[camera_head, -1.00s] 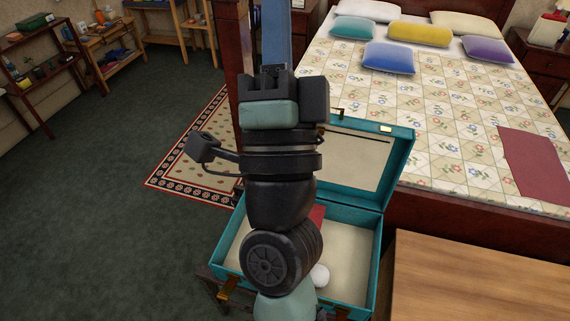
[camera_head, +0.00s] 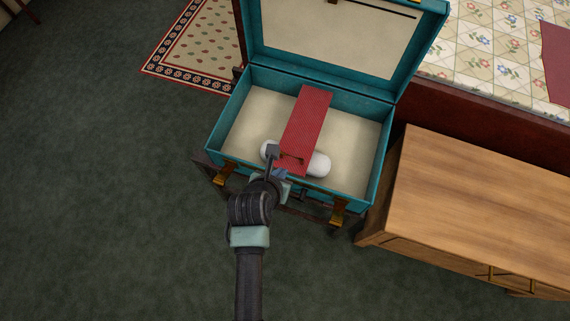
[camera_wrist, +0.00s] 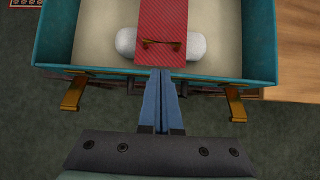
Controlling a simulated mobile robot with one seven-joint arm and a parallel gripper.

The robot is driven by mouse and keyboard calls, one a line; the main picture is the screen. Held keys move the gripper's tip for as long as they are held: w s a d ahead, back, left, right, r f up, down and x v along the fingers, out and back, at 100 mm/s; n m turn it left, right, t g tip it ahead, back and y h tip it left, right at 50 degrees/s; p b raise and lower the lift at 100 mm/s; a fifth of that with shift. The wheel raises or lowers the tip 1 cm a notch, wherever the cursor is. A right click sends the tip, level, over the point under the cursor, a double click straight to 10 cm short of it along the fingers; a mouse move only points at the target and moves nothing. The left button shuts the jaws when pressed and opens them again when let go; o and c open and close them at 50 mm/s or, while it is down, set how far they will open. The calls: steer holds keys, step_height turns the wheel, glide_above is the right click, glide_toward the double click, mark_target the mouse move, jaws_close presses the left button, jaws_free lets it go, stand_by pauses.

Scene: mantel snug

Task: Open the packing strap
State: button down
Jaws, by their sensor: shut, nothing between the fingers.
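The packing strap (camera_head: 307,118) is a wide red band lying inside the open teal suitcase (camera_head: 218,128). It runs from the back wall toward the front and passes over a white rounded object (camera_head: 321,164). A small brass buckle or handle (camera_wrist: 161,44) sits on the strap near its front end. My gripper (camera_wrist: 161,72) is shut and empty. In the wrist view its blue fingertips point at the strap's front end, just short of the brass piece. I cannot tell whether they touch the strap. In the head view my gripper (camera_head: 276,165) is at the suitcase's front edge and hides part of it.
The suitcase lid stands open at the back. Brass latches (camera_wrist: 72,95) hang on the front, the other at right (camera_wrist: 236,104). A wooden cabinet (camera_head: 480,205) stands close on the right, a bed (camera_head: 480,50) behind. The carpet at left is clear.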

mark_target(291, 161)
steer(key=b+x, duration=0.2)
steer(key=x, duration=0.6)
steer(key=shift+w+d+f+b, duration=0.2)
steer(key=shift+w+b, duration=0.1)
steer(key=shift+b, duration=0.1)
